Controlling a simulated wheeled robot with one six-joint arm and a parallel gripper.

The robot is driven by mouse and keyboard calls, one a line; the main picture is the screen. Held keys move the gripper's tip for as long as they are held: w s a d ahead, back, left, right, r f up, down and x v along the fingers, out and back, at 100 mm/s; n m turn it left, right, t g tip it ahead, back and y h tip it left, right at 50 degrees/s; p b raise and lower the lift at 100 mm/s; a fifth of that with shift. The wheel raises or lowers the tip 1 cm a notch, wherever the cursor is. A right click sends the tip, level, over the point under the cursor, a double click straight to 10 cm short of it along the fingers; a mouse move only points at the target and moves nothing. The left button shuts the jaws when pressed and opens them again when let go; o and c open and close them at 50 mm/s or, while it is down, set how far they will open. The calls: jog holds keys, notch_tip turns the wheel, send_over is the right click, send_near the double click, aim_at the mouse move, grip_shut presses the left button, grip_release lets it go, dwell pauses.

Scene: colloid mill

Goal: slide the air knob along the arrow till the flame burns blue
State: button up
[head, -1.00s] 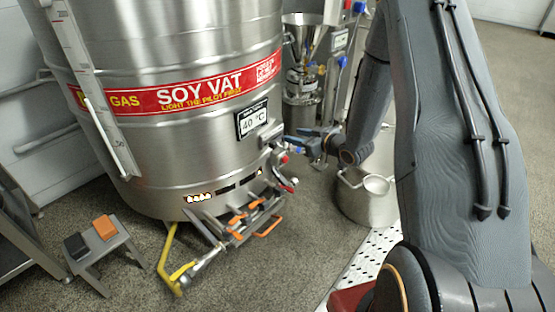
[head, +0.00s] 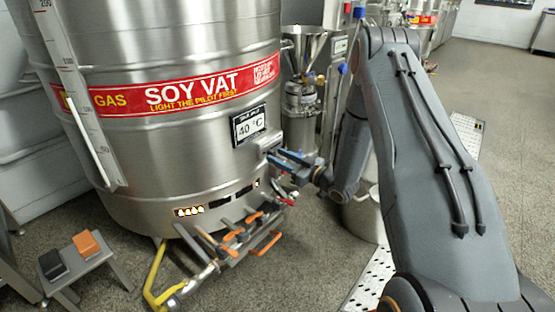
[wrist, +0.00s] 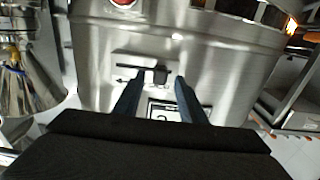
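The steel soy vat (head: 190,120) stands in the head view. The air knob (wrist: 160,74) is a small dark block on a slotted plate on the vat wall, with an arrow (wrist: 124,79) pointing left in the wrist view. My gripper (wrist: 157,86) is open, its two fingers spread on either side of the knob; I cannot tell whether they touch it. In the head view, my gripper (head: 276,158) is at the vat wall, hiding the knob. The flame (head: 190,211) shows yellow-orange through a low window, and orange in the wrist view (wrist: 291,25).
A burner rack with orange handles (head: 235,240) and a yellow hose (head: 154,280) sit low at the vat's front. A small grey stool (head: 88,268) holds black and orange blocks. A steel pot (head: 364,218) stands behind my arm. A 40 °C display (head: 248,124) is above my gripper.

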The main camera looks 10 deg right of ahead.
jog(key=shift+w+a, duration=0.3)
jog(key=shift+w, duration=0.1)
jog(key=shift+c, duration=0.3)
grip_shut()
jog(key=w+d, duration=0.1)
jog(key=d, duration=0.1)
jog(key=w+d, duration=0.2)
jog(key=shift+d, duration=0.15)
jog(key=shift+o, duration=0.3)
grip_release()
jog(key=p+v, duration=0.2)
jog(key=v, duration=0.5)
jog(key=shift+s+d+p, duration=0.25)
jog(key=shift+s+p, duration=0.05)
